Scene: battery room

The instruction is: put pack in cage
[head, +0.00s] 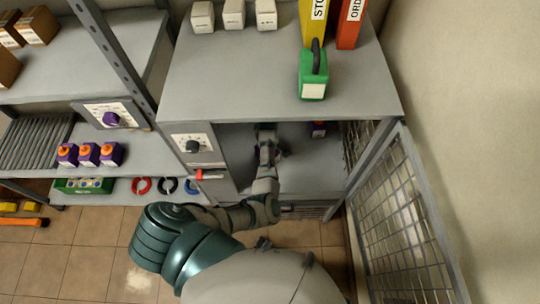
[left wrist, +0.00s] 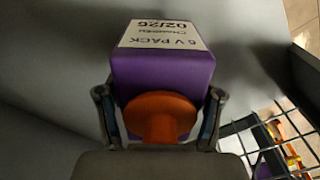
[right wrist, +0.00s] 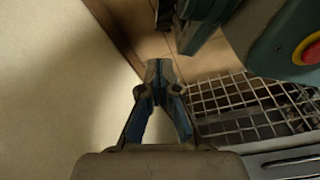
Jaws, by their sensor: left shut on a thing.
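A purple 6 V pack (left wrist: 165,75) with a white label and an orange cap sits between the fingers of my left gripper (left wrist: 160,118), which is shut on it. Another purple pack (head: 318,129) with an orange cap stands inside to the right, partly covered by the top. The mesh cage door (head: 405,215) stands open at the right. My right gripper (right wrist: 160,70) has its fingertips together, with nothing visible between them.
Three purple packs (head: 88,155) stand on the left shelf, above a green tray (head: 85,186) and coloured rings (head: 141,185). A panel with a dial (head: 192,146) and red handle (head: 205,175) borders the cage.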

